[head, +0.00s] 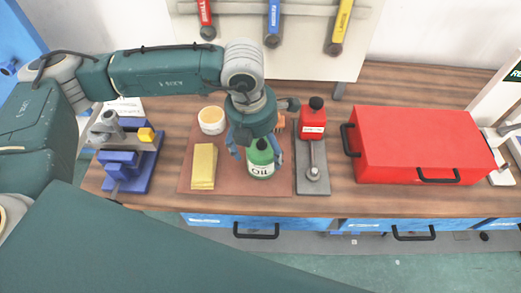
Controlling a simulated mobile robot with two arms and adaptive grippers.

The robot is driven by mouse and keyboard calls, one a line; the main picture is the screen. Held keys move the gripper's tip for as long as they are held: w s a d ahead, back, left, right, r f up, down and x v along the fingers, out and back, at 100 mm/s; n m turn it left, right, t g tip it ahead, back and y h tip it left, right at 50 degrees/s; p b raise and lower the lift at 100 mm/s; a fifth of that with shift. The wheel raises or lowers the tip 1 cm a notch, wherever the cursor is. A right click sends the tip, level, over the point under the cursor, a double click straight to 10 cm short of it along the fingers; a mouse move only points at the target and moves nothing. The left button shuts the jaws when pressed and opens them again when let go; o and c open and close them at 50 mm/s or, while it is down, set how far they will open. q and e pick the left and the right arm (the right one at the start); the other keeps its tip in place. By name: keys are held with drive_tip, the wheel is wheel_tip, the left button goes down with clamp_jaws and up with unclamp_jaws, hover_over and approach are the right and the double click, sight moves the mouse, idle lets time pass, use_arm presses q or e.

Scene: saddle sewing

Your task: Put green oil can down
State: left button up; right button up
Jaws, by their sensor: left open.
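The green oil can (261,163) has a white label reading "Oil". It stands upright on a brown mat (225,185) on the wooden bench. My left gripper (252,154) is right above and around the can's top, pointing down, with its fingers spread. The gripper hides part of the can's top, and I cannot tell whether a finger touches it. My right gripper is not in view.
A yellow block (204,166) and a white round container (211,120) share the mat.

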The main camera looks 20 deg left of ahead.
use_arm(q)
drive_tip(key=r, duration=0.3)
drive_tip(key=s+r+b, duration=0.1)
drive_tip(key=r, duration=0.3)
drive_tip(key=r+b, duration=0.1)
drive_tip(key=r, duration=0.2)
drive_tip(key=shift+s+a+r, duration=0.15)
drive_tip(key=shift+a+r, duration=0.1)
drive_tip(key=shift+a, duration=0.15)
drive_tip(key=shift+f, duration=0.1)
